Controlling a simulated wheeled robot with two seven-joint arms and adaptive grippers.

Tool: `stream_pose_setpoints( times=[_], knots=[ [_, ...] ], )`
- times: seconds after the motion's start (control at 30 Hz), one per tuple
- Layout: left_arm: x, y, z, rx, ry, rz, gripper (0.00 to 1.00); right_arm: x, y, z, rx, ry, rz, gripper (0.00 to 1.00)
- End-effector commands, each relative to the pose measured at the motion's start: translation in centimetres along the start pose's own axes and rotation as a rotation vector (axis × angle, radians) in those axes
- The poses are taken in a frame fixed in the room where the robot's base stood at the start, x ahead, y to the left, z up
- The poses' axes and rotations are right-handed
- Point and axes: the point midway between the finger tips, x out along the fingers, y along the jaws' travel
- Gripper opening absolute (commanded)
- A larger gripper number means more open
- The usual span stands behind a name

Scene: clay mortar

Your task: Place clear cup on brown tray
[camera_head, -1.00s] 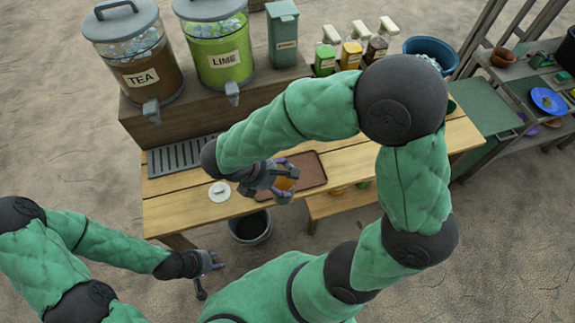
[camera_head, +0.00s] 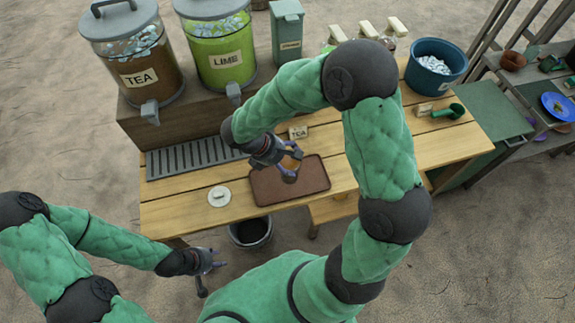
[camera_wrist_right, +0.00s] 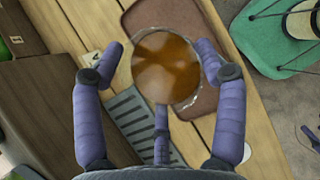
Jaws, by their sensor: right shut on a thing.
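The clear cup (camera_wrist_right: 165,68), with amber-brown liquid in it, is between the fingers of my right gripper (camera_wrist_right: 160,75) in the right wrist view. In the head view the cup (camera_head: 290,162) is partly hidden by the fingers of my right gripper (camera_head: 284,160), which is shut on it. It appears over the back part of the brown tray (camera_head: 262,190); I cannot tell whether it touches the tray. The tray also shows behind the cup in the right wrist view (camera_wrist_right: 203,104). My left gripper (camera_head: 206,272) is open and empty, low in front of the table.
Tea (camera_head: 140,75) and lime (camera_head: 222,55) dispensers stand on the raised shelf behind a grey drip grate (camera_head: 190,157). A white lid (camera_head: 219,196) lies left of the tray. A TEA card (camera_head: 298,132), green scoop (camera_head: 450,111) and blue tub (camera_head: 435,68) are on the table.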

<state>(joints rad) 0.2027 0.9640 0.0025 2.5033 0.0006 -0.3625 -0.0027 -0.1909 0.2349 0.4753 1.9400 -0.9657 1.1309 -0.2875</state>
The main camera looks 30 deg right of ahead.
Motion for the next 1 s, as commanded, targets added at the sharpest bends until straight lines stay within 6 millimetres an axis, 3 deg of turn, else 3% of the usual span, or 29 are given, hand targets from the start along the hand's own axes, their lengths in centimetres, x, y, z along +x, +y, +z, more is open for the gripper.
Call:
stream_pose_setpoints(
  times=[0.37, 0.53, 0.97, 1.0],
  knots=[
    [0.9, -0.3, -0.1, 0.0, 0.0, 0.0, 0.4, 2.5, 1.7, -1.0, 0.001, -0.002, -0.002, 0.13],
    [2.1, -0.8, -0.1, 0.0, 0.0, 0.0, 0.4, 4.6, 1.4, -2.4, -0.001, 0.0, -0.001, 0.13],
    [2.3, -0.8, -0.1, 0.0, 0.0, 0.0, 0.4, 4.9, 1.4, -2.6, 0.001, 0.0, 0.001, 0.13],
    [2.3, -0.8, -0.1, 0.0, 0.0, 0.0, 0.4, 4.9, 1.3, -2.6, 0.0, 0.0, 0.0, 0.8]
  ],
)
